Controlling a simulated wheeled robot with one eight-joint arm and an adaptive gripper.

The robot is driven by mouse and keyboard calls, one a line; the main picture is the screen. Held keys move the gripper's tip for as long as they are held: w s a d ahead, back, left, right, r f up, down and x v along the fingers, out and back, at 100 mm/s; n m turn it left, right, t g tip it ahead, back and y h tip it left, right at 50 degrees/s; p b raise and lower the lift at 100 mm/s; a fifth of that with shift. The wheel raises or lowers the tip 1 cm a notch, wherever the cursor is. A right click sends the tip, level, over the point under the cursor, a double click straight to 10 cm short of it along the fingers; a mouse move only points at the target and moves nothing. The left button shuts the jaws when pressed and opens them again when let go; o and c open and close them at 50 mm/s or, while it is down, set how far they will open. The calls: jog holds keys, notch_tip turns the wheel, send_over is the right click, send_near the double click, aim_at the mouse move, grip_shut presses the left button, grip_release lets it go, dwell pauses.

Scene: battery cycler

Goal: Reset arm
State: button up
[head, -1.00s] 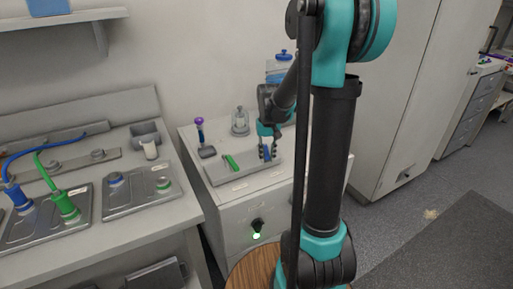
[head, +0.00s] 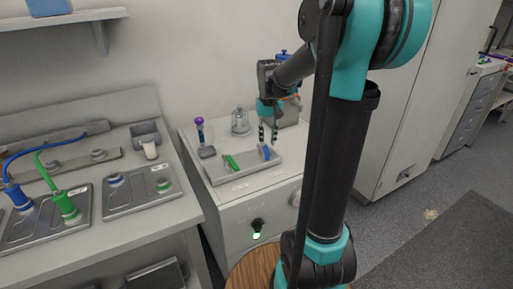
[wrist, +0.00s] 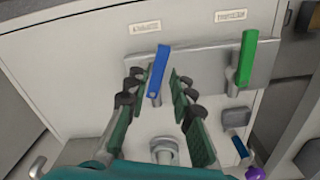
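My gripper (head: 268,132) hangs above the grey tray (head: 240,175) on the cabinet top, fingers pointing down. In the wrist view my gripper (wrist: 152,105) has its two fingers spread apart, with nothing held between them. A blue bar-shaped piece (head: 266,153) sits in the tray below the fingers. It also shows in the wrist view (wrist: 158,72), between and beyond the fingertips, apart from them. A green bar-shaped piece (head: 231,162) lies in the same tray to the left, and shows in the wrist view (wrist: 247,58).
A blue-capped container is partly hidden behind my arm. A bench (head: 150,222) with plates and blue and green plugs stands at left. A tall cabinet (head: 420,100) stands at right.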

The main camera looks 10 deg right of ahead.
jog(key=shift+r, duration=0.1)
jog(key=s+f+t, duration=0.2)
jog(key=s+f, duration=0.4)
jog(key=s, duration=0.3)
jog(key=s+f+t, duration=0.2)
jog(key=s+f, duration=0.4)
jog(key=s, duration=0.4)
jog(key=shift+n, duration=0.3)
jog(key=shift+w, duration=0.1)
dwell(1.4)
